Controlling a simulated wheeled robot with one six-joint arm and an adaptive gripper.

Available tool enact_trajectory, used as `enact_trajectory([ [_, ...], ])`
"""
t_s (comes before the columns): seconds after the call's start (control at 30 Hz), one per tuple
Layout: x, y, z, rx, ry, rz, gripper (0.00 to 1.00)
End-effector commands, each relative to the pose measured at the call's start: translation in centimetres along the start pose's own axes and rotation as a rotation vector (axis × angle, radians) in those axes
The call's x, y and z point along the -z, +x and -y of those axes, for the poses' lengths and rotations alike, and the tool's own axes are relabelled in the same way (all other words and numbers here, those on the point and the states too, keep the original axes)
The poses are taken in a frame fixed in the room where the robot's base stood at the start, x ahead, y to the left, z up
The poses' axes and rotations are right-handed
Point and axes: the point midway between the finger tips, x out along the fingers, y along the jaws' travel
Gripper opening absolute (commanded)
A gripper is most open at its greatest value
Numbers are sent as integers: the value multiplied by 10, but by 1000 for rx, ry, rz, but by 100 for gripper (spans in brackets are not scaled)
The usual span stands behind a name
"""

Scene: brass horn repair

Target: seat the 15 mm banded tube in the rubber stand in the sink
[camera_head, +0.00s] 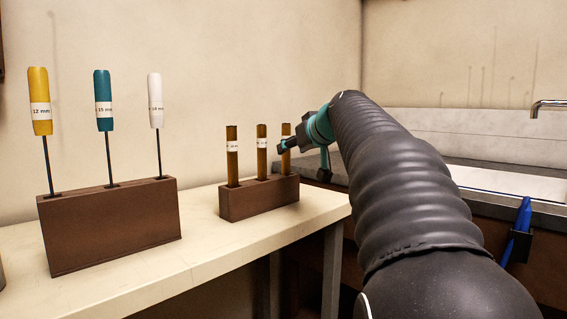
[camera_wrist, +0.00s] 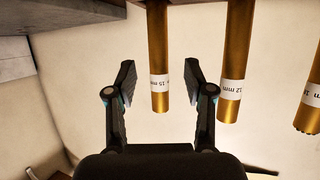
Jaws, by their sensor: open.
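The 15 mm banded tube (camera_wrist: 159,60) is a brass tube with a white label. It shows in the wrist view between the two fingers of my gripper (camera_wrist: 158,82), with a gap on each side. In the head view it is the rightmost tube (camera_head: 286,157), standing upright in a brown block (camera_head: 258,203), partly covered by my gripper (camera_head: 284,147). My gripper is open and empty. How far its fingertips reach past the tube is hard to tell. The sink (camera_head: 510,184) is at the right; the rubber stand is not visible.
A 12 mm tube (camera_wrist: 236,55) and another banded tube (camera_wrist: 312,95) stand beside it in the block. A larger block (camera_head: 112,228) holds yellow, teal and white-handled tools on the pale bench (camera_head: 215,245). A faucet (camera_head: 548,104) and a blue tool (camera_head: 519,228) are at the right.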

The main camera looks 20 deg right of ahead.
Motion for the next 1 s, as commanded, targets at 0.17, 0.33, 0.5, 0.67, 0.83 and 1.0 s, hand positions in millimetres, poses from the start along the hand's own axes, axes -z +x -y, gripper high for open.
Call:
enact_trajectory([
  [0.17,-2,12,0,3,0,3,53],
  [0.33,-3,36,-2,3,0,3,53],
  [0.5,-3,51,-1,1,0,1,53],
  [0.67,-3,52,-2,0,0,1,53],
  [0.83,-3,52,-2,0,0,1,20],
  [1.0,-3,52,-2,0,0,1,0],
])
